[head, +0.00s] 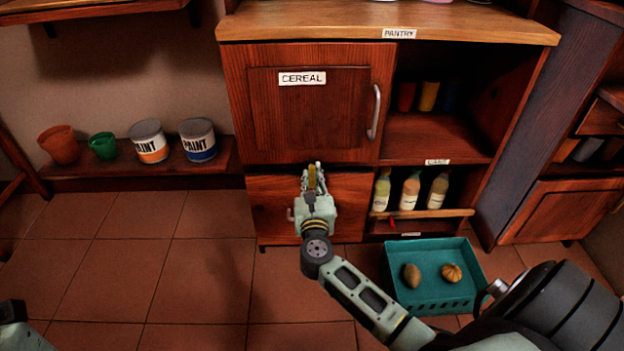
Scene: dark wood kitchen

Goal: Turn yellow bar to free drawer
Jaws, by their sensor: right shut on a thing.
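A yellow bar (312,178) stands roughly upright at the top of the lower drawer front, just below the cereal door. My right gripper (314,180) is shut on it, with fingers on both sides. The wooden drawer (352,200) is closed under the cereal cupboard, and my right gripper and wrist hide its middle. A bit of metal handle (290,215) shows at the left of my wrist. Only a small part of my left arm shows at the lower left corner, and its gripper is not in view.
The cereal door (300,115) above is shut. Several bottles (411,190) stand on the open shelf at right. Paint cans (149,141) and pots stand at left. The tiled floor at left is clear.

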